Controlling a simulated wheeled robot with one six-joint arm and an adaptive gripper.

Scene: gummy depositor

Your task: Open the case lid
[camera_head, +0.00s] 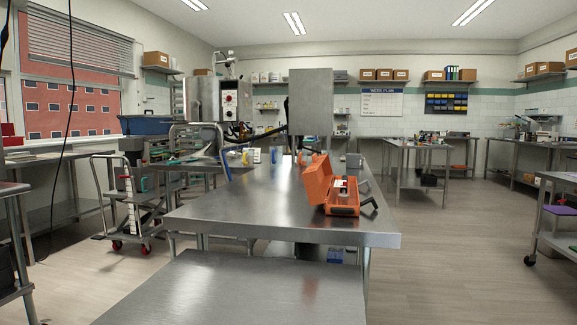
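The orange case (343,211) sits on the long steel table (240,212), near its right edge. Its lid (318,178) stands raised and tilted up on the left side, so the case appears open. Grey and light items (343,188) show inside, too small to make out. A dark grey piece (370,203) sticks out at the right of the case; I cannot tell what it is. My gripper is not visible in this view.
A lower steel surface (240,290) lies in the foreground. A grey machine housing (310,100) rises behind the table. A cart with red wheels (135,215) stands at left. Open floor (450,270) lies to the right. The table's left front is clear.

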